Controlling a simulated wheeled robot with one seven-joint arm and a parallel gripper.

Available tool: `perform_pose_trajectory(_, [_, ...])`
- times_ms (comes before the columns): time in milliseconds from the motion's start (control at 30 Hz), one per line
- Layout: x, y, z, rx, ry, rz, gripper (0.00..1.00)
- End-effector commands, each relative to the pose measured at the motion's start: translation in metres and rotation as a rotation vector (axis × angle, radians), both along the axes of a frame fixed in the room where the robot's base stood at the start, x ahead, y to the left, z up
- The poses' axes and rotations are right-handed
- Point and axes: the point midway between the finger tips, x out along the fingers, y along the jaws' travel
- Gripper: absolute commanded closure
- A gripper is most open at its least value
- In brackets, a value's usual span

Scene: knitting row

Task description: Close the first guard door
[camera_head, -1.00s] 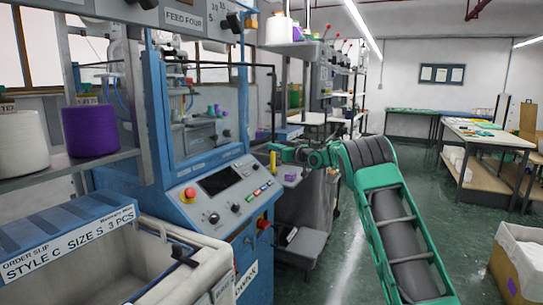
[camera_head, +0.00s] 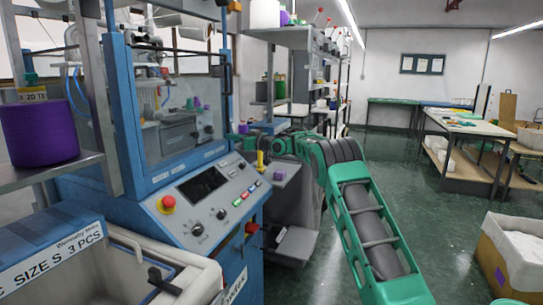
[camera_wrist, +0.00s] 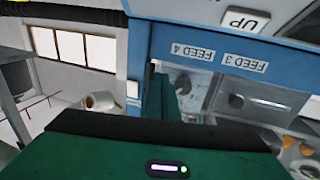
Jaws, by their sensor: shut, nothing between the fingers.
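The first guard door (camera_head: 175,95) is a clear panel in a blue frame on the nearest knitting machine, with a dark handle (camera_head: 228,80) at its right edge. Whether it stands fully against the machine cannot be told. My gripper (camera_head: 236,137) is small and green in the head view, at the end of my stretched arm, near the lower right of the door frame. It is shut and empty. In the wrist view, my gripper (camera_wrist: 166,92) shows in front of a blue frame with feed labels; contact with the door cannot be told.
A control panel (camera_head: 205,195) with a red button juts out below the door. A white bin (camera_head: 125,265) and a purple yarn cone (camera_head: 40,130) are at left. A carton (camera_head: 515,255) stands at right. The green floor (camera_head: 440,225) between is open.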

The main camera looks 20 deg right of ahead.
Motion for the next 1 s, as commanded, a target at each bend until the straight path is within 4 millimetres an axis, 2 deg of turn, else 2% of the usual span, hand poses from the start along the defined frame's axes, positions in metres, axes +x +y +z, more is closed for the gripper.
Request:
perform_pose_trajectory(333, [0.003, 0.019, 0.001, 0.003, -0.002, 0.009, 1.0])
perform_pose_trajectory(633, [0.006, 0.021, -0.001, 0.005, -0.002, 0.011, 1.0])
perform_pose_trajectory(867, [-0.005, 0.012, 0.001, 0.006, -0.001, 0.013, 1.0])
perform_pose_trajectory(1000, [-0.017, -0.011, 0.001, 0.001, 0.003, 0.005, 1.0])
